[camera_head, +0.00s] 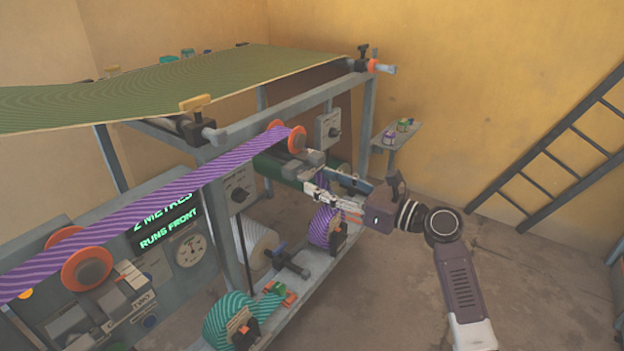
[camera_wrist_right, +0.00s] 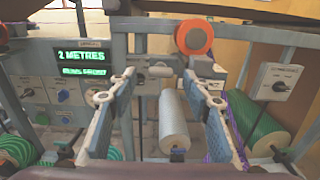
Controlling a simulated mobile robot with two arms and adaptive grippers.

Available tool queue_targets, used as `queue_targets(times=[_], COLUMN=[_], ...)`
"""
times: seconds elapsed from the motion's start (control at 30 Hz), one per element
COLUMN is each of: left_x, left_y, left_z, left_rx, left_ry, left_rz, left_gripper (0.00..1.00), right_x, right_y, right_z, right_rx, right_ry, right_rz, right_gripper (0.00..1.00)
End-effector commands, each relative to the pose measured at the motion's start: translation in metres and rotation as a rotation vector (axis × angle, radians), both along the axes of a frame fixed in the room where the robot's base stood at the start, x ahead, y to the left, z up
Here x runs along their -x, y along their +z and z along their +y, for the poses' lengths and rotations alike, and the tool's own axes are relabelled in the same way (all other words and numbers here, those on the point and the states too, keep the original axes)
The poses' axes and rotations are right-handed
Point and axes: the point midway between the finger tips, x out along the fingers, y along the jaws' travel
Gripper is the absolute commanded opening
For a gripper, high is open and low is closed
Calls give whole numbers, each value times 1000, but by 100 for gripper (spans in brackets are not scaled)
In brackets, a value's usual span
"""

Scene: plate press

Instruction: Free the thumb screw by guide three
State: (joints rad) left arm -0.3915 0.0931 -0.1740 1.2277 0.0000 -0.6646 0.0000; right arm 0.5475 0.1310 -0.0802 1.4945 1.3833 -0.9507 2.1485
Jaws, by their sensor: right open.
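My right gripper (camera_head: 322,184) reaches in from the right, with its fingers pointing left beside the press frame. In the right wrist view the fingers (camera_wrist_right: 160,82) stand apart with nothing gripped between them. An orange-flanged guide roller (camera_head: 290,138) carries the purple striped web above and left of the gripper; an orange flange (camera_wrist_right: 193,37) shows above the fingers in the wrist view. Another orange-flanged guide (camera_head: 88,270) is at the front left. I cannot tell which guide is three, and its thumb screw is not clearly made out. My left gripper is out of view.
A white roll (camera_wrist_right: 173,122) and a green roll (camera_wrist_right: 256,125) sit beyond the fingers. A grey dial box (camera_head: 328,130) is on the frame. A lit display (camera_head: 165,222) reads "2 metres, runs front". A ladder (camera_head: 555,150) leans at the right; the floor there is clear.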

Motion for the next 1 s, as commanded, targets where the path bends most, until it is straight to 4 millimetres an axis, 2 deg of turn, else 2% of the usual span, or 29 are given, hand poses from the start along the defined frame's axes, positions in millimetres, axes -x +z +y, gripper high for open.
queue_targets(times=[0.1, 0.23, 0.57, 0.93, 1.0], left_x=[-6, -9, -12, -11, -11], left_y=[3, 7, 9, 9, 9], left_z=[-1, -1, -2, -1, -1], left_rx=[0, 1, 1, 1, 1], left_ry=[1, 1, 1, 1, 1], left_rz=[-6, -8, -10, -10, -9], left_gripper=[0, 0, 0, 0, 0], right_x=[-11, -18, -21, -21, -21], right_y=[0, -1, -1, -1, -1], right_z=[15, 25, 29, 28, 28], right_rx=[-1, 1, 3, 3, 3], right_ry=[0, 0, -1, -1, -1], right_rz=[0, 0, -1, 0, 0], right_gripper=[45, 45, 45, 5, 3])
